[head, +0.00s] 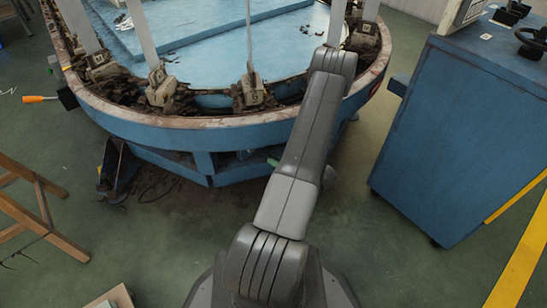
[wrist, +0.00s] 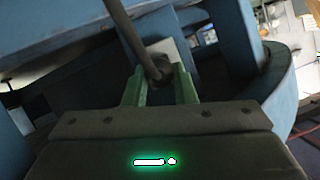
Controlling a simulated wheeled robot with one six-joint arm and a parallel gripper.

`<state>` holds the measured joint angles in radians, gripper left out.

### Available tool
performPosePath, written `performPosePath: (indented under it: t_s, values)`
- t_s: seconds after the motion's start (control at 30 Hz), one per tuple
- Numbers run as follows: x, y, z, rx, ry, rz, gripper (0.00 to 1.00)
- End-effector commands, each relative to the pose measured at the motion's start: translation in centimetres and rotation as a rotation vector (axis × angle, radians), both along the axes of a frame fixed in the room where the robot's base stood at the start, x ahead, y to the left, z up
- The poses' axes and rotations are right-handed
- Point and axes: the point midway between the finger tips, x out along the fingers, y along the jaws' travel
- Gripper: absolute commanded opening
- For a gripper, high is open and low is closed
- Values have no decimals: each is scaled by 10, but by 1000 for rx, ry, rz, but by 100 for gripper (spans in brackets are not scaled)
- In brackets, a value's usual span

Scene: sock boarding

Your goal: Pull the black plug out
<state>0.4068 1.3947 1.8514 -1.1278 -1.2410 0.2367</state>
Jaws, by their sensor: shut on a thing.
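In the wrist view, the two green fingers of my gripper (wrist: 160,78) are closed around the dark plug (wrist: 159,69). A thick dark cable (wrist: 127,28) runs from the plug up and to the left, crossing the view. A pale socket plate (wrist: 168,48) shows just behind the plug. The fingers and plug hide part of it, and I cannot tell whether the plug is seated in it or apart from it. In the head view, my arm covers most of this area, and the plug and socket are not visible there.
Blue machine framing (wrist: 232,40) surrounds my gripper closely. In the head view, the round blue boarding machine (head: 150,130) stands ahead, with upright boards around its rim. A blue cabinet (head: 450,130) stands right. A wooden trestle (head: 35,205) is at left.

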Motion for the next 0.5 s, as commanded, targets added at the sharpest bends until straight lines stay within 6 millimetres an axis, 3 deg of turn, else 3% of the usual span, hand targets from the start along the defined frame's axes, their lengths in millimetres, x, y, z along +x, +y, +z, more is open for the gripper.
performPosePath:
  t_s: [0.5]
  values:
    - [-43,-32,0,1,1,-4,2]
